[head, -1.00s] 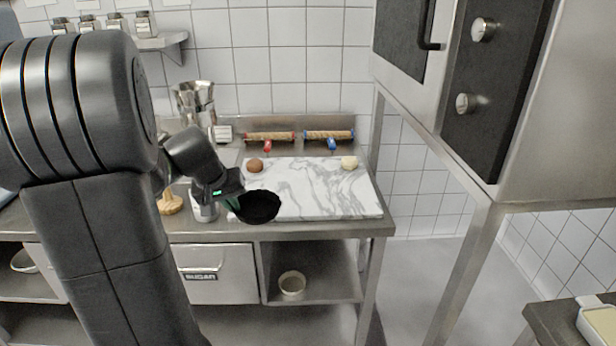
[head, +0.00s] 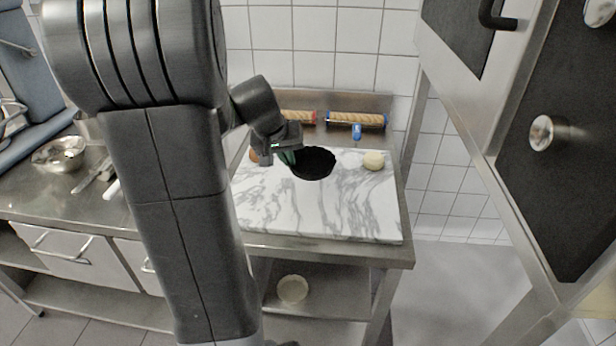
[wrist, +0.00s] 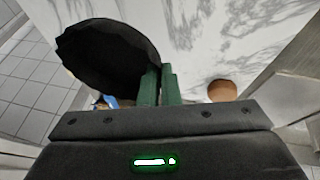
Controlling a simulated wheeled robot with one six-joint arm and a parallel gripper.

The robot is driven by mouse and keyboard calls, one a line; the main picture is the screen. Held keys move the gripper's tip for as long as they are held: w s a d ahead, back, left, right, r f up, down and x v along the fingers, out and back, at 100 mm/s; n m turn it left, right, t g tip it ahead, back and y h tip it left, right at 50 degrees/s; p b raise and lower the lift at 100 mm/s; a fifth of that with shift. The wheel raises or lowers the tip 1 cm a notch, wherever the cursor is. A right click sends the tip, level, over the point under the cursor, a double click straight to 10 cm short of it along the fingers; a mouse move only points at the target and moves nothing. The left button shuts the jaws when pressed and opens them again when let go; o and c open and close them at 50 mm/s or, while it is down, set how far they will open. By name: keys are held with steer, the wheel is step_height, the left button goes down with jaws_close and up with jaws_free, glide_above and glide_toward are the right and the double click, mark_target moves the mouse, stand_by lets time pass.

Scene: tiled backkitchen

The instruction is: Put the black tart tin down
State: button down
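The black tart tin (head: 313,163) is round with a fluted rim and appears over the marble board in the head view. My gripper (head: 287,157) is shut on the tin's left edge. In the wrist view the tin (wrist: 105,55) fills the upper left, and the green fingers (wrist: 158,86) pinch its rim close together. The white, grey-veined marble board (head: 310,215) lies on the steel counter. I cannot tell whether the tin touches the board or hangs above it.
A pale dough ball (head: 373,160) sits at the board's back right and a brown ball (head: 254,155) at its back left. Rolling pins (head: 354,119) lie behind the board. The board's front is bare. An oven (head: 540,130) stands at the right.

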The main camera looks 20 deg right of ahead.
mark_target(292, 191)
step_height(292, 191, down, 8)
steer(key=shift+f, duration=0.2)
steer(key=shift+r, duration=0.1)
steer(key=shift+b, duration=0.35)
steer(key=c, duration=1.6)
jaws_free()
steer(key=shift+c, duration=0.2)
steer(key=shift+a+r, duration=0.2)
steer(key=shift+r, duration=0.25)
steer(key=v, duration=1.1)
steer(key=shift+p, duration=0.3)
